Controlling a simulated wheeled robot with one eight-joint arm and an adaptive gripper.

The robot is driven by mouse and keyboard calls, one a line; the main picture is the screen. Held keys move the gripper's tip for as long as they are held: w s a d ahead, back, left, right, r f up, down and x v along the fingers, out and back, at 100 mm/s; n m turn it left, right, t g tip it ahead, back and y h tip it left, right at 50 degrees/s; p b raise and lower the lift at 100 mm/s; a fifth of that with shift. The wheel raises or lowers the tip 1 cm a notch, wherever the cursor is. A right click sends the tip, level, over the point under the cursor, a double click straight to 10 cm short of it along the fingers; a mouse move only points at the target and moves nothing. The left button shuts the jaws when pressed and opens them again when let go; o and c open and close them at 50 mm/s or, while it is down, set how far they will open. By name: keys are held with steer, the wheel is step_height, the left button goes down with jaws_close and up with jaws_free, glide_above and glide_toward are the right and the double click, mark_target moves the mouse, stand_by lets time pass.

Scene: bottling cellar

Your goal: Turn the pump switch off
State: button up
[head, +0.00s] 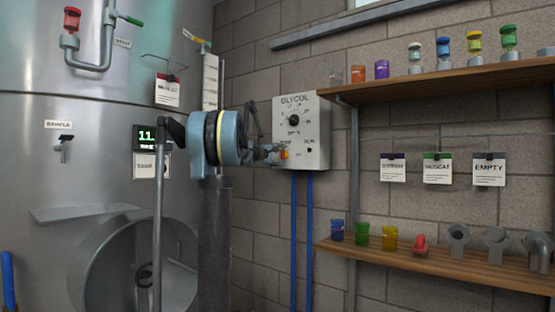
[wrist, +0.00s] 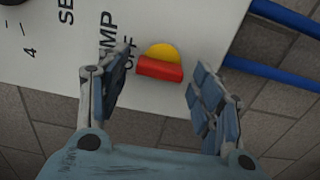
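The pump switch is a red lever on a yellow round base (wrist: 160,66), mounted on the white GLYCOL control box (head: 302,130). In the wrist view, lettering reading "...MP" and "OFF" stands just left of it. In the head view, the switch (head: 284,155) shows as a small orange-red spot at the box's lower left, partly hidden by my gripper (head: 270,154). In the wrist view, my gripper (wrist: 160,75) is open, its fingers apart on either side of the switch. A gap shows between the red lever and each finger.
The box has a black dial (head: 294,120) and a small dark spot near the RUN label. Blue pipes (head: 302,240) run down below it. Two wooden shelves (head: 440,268) with small items stand at right. A steel tank (head: 90,110) fills the left.

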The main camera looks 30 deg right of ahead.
steer(key=v, duration=1.2)
steer(key=shift+w, duration=0.1)
steer(key=s+a+f+m+g+y, duration=0.1)
steer(key=s+a+f+y, duration=0.4)
steer(key=s+a+f, duration=0.7)
steer(key=s+a+f+m+g+y, duration=0.2)
steer(key=s+a+f+y, duration=0.4)
steer(key=s+a+f, duration=0.7)
steer(key=s+a+f+m+g+y, duration=0.1)
steer(key=s+a+f+y, duration=0.4)
steer(key=s+a+f, duration=0.8)
steer(key=a+f, duration=0.3)
steer(key=f, duration=1.2)
steer(key=shift+s+m+g+y, duration=0.2)
steer(key=shift+m+g+y, duration=0.1)
steer(key=shift+g, duration=0.1)
steer(key=shift+w+f, duration=0.15)
steer(key=shift+w, duration=0.35)
